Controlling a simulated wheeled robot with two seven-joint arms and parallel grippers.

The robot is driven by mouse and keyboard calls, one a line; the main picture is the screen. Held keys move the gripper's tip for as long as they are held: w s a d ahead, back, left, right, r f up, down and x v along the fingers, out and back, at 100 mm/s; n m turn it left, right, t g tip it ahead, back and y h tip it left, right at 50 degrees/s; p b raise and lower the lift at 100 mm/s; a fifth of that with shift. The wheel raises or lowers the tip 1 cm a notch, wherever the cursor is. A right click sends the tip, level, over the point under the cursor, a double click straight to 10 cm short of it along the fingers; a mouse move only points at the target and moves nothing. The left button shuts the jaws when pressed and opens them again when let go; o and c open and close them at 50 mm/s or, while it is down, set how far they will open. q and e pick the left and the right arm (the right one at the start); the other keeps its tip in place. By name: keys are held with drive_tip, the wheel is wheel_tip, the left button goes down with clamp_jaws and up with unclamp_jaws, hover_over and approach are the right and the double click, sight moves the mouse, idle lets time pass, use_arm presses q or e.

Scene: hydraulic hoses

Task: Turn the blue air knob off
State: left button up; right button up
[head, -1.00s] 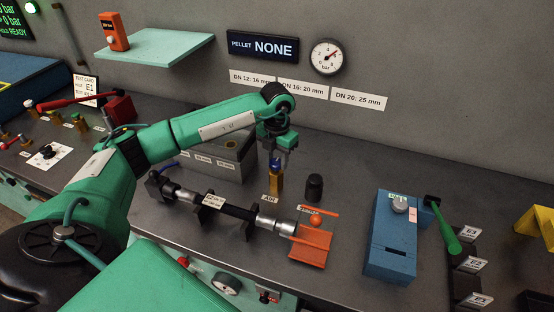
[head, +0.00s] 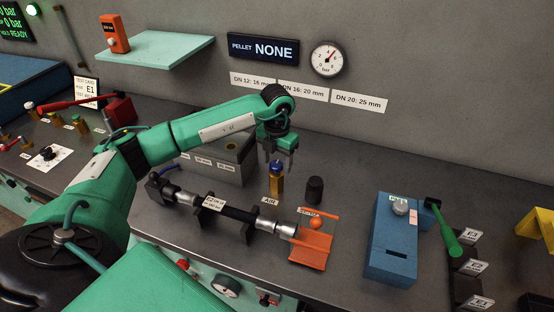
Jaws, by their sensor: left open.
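The blue air knob (head: 275,167) sits on top of an upright brass valve (head: 276,187) on the bench, behind the AIR label (head: 269,200). My left gripper (head: 279,163) points down at the knob, its two fingers spread. The knob shows below and between the fingers; it looks free of them, but I cannot tell the exact gap in depth. The knob's turned position is too small to read. My right gripper is not in view.
A black cylinder (head: 314,189) stands close to the right. An orange tray (head: 310,250) and a blue box (head: 390,264) are further right. A gauge (head: 326,58) hangs on the wall.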

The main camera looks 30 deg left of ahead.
sight(277, 163)
use_arm(q)
wheel_tip(277, 163, up, 14)
drive_tip(key=b, duration=0.2)
drive_tip(key=shift+b, duration=0.3)
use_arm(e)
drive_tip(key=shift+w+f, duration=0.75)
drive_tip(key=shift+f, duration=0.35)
use_arm(q)
drive_tip(key=shift+f, duration=0.1)
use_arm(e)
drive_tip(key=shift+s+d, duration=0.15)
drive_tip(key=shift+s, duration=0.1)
